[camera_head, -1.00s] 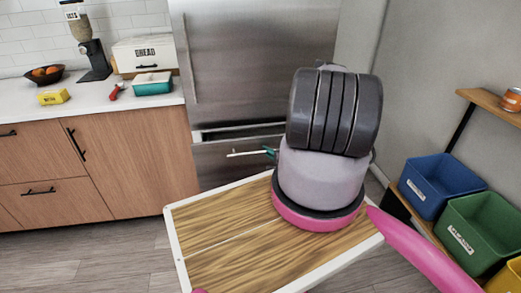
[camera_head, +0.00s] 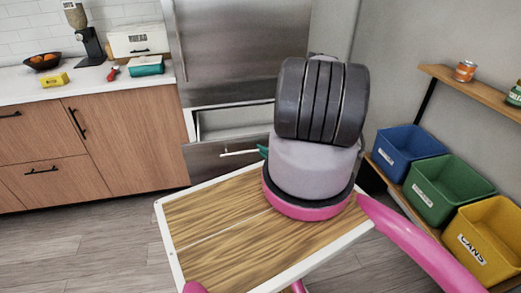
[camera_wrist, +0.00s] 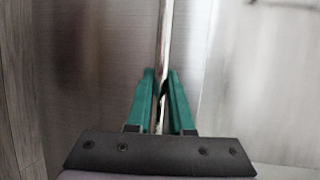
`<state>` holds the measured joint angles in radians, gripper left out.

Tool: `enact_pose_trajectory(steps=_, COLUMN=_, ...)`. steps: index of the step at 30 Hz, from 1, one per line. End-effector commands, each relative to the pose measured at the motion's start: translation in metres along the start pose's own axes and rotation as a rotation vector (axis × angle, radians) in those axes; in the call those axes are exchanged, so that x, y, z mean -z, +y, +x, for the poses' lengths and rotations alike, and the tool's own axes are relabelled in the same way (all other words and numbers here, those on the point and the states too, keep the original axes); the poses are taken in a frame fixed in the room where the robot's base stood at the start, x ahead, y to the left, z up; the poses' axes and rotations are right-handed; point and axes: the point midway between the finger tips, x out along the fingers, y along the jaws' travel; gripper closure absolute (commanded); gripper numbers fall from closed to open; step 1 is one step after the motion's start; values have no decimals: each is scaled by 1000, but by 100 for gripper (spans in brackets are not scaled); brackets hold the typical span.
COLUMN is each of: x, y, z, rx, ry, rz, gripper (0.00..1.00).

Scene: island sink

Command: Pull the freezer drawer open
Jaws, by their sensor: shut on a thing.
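The steel freezer drawer (camera_head: 215,165) is at the bottom of the fridge (camera_head: 240,50), and it stands partly open. Its white inside (camera_head: 235,122) shows above the front panel. The light bar handle (camera_head: 238,153) runs across the drawer front; it also shows in the wrist view (camera_wrist: 163,50). My gripper (camera_wrist: 161,85) has green fingers, one on each side of the handle, shut on it. In the head view only a bit of green finger (camera_head: 262,151) shows; my arm hides the rest and the drawer's right part.
My wooden-topped base (camera_head: 225,225) is close in front of the drawer. Wooden cabinets (camera_head: 95,145) stand to the left. Blue (camera_head: 408,150), green (camera_head: 445,190) and yellow (camera_head: 485,240) bins stand at the right, under a shelf (camera_head: 470,88). The floor at left is clear.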

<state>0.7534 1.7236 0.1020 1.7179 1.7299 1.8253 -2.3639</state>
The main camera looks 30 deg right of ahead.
Motion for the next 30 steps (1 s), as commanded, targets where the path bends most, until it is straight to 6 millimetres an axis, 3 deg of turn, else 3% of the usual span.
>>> enact_pose_trajectory(steps=15, x=0, y=1, z=-3, rx=-1, ry=2, rz=-1, gripper=100)
enact_pose_trajectory(steps=16, x=0, y=1, z=-3, rx=-1, ry=2, rz=-1, gripper=73)
enact_pose_trajectory(steps=18, x=0, y=1, z=-3, rx=-1, ry=2, rz=-1, gripper=50)
enact_pose_trajectory(steps=30, x=0, y=1, z=-9, rx=-1, ry=2, rz=0, gripper=50)
